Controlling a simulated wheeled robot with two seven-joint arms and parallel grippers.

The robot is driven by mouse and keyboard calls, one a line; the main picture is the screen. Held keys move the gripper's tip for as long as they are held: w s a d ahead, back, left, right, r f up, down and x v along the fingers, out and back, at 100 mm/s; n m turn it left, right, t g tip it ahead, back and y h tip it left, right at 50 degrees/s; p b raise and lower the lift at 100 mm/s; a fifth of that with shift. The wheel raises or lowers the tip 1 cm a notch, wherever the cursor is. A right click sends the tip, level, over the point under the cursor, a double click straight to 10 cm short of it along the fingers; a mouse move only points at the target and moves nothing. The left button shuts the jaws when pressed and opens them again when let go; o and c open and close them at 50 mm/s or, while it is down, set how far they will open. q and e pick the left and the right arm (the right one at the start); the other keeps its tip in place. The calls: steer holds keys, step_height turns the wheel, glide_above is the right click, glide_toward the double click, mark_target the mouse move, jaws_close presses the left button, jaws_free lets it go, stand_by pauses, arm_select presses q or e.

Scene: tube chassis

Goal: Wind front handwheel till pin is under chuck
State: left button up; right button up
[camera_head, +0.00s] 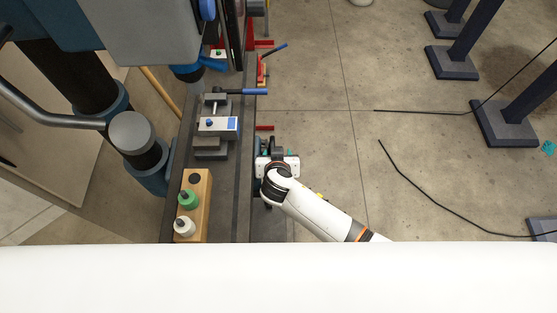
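My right arm comes in from the lower right, and its white gripper (277,163) is at the right edge of the dark machine table. It is seen from above, and its fingers are hidden beneath the hand. Dark and teal parts show around the hand; the front handwheel may be among them, but I cannot make it out. A grey vise-like fixture (211,145) sits on the table, carrying a white and blue block (218,125) with a small blue knob. The machine head (150,30) is at the upper left. I cannot make out the chuck or the pin. My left gripper is not in view.
A wooden block with green and white bottles (187,199) stands on the table's near end. A blue-handled lever (255,91) and a red part (264,128) stick out right of the table. Concrete floor (320,70) is open to the right, with black cables and dark blue posts beyond.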

steer(key=v, duration=1.1)
steer(key=s+d+r+n+g, duration=0.1)
steer(key=s+d+g, duration=0.2)
steer(key=s+d, duration=0.55)
steer(key=s+d+r+n+g, duration=0.15)
steer(key=s+d+g, duration=0.35)
steer(key=d, duration=0.7)
steer(key=s+f, duration=0.3)
steer(key=f, duration=2.4)
steer(key=s+d+f+g, duration=0.1)
steer(key=s+d+f, duration=0.2)
steer(key=s+f, duration=1.1)
steer(key=shift+s+f, duration=0.15)
steer(key=shift+s, duration=0.85)
